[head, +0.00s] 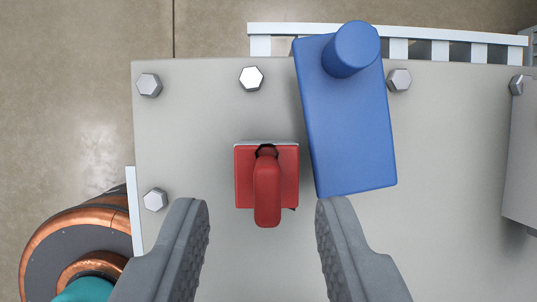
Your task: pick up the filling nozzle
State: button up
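My gripper (263,212) is open, with its two dark grey ridged fingers reaching in from the bottom of the picture. Between and just ahead of the fingertips is a small red piece (267,195), a square block with a rounded spout or lever towards me. It stands on a grey plate (200,130), and the fingers do not touch it. A blue block (350,145) with a round blue stub at its far end lies right of it, slightly turned. No label shows which of the two is the filling nozzle. The right fingertip appears close to the blue block's near edge.
Several hex bolt heads (251,78) stand up from the plate. A copper-wound coil (60,240) is at the lower left. A white slatted rail (440,45) runs behind the plate. A grey box (520,160) is at the right edge.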

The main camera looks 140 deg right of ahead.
aim_at(270, 200)
jog(key=x, duration=0.4)
jog(key=shift+d+f, duration=0.15)
grip_shut()
